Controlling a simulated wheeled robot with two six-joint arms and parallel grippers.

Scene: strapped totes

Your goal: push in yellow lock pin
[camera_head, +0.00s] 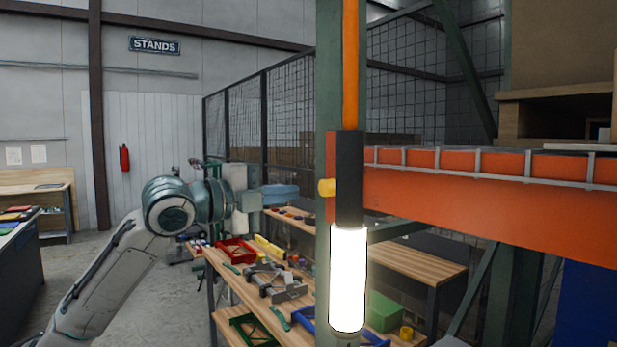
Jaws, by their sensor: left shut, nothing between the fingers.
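The yellow lock pin (327,187) is a small rounded knob. It sticks out to the left from the red bracket edge at the green upright post, beside a black block. My left gripper (258,199) is left of the pin at nearly the same height, with a visible gap between them in the picture. My right gripper is not in view.
An orange beam (480,205) runs right from the green post (328,80). A glowing white lamp (348,278) hangs below the black block (349,180). Behind is a wooden bench (235,290) with colored trays and tools. Open floor lies at left.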

